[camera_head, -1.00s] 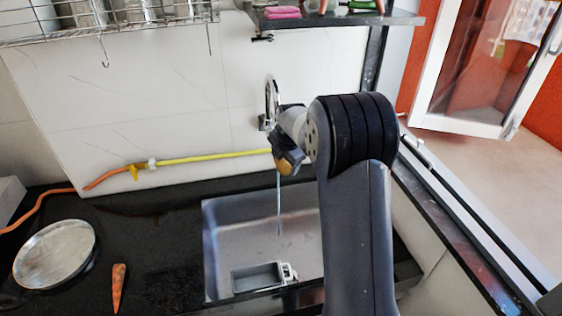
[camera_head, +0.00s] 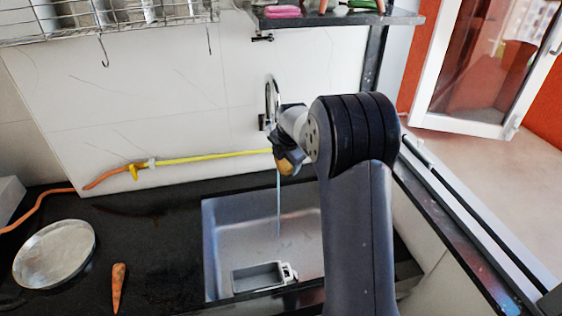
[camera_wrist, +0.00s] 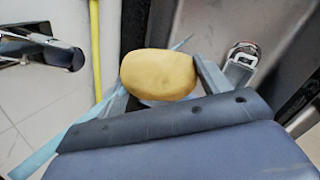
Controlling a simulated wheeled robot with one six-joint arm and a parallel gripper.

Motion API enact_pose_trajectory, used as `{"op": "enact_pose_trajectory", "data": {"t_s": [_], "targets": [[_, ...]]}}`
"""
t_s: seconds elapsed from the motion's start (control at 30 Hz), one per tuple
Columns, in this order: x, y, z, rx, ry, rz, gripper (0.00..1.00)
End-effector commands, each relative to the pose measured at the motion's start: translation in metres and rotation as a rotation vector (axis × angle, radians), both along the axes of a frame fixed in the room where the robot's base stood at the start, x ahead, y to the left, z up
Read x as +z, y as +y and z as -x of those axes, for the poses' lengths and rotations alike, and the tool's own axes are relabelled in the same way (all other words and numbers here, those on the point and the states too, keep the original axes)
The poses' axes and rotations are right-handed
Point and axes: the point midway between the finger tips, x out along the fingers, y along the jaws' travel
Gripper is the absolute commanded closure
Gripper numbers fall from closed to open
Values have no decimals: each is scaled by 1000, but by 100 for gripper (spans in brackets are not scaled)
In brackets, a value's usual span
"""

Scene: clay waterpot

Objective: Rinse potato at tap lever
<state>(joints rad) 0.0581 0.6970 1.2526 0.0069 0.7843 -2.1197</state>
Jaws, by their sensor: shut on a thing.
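The yellow-brown potato (camera_wrist: 158,75) is held between the two fingers of my gripper (camera_wrist: 165,88) in the wrist view. In the head view the potato (camera_head: 285,167) shows partly below my gripper (camera_head: 288,158), over the back of the sink. The chrome tap (camera_head: 270,100) is on the wall just behind my gripper; its spout (camera_wrist: 60,55) shows at upper left in the wrist view. A thin pale-blue water stream (camera_head: 278,205) falls into the sink (camera_head: 235,240). In the wrist view the stream (camera_wrist: 45,150) passes beside and behind the potato. I cannot make out the tap lever.
A grey tray-like object (camera_head: 260,276) lies in the sink. A carrot (camera_head: 118,287) and a round metal plate (camera_head: 55,254) are on the black counter at left. A yellow-orange hose (camera_head: 200,158) runs along the wall. A shelf (camera_head: 330,20) hangs above.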

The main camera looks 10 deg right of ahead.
Motion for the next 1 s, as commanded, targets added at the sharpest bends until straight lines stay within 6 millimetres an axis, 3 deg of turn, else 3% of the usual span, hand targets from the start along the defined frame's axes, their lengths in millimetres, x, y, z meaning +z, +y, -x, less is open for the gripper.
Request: {"op": "enact_pose_trajectory", "data": {"t_s": [0.23,1.0], "targets": [[0,3,6,1,-1,1,54],[0,22,65,0,-1,0,54]]}}
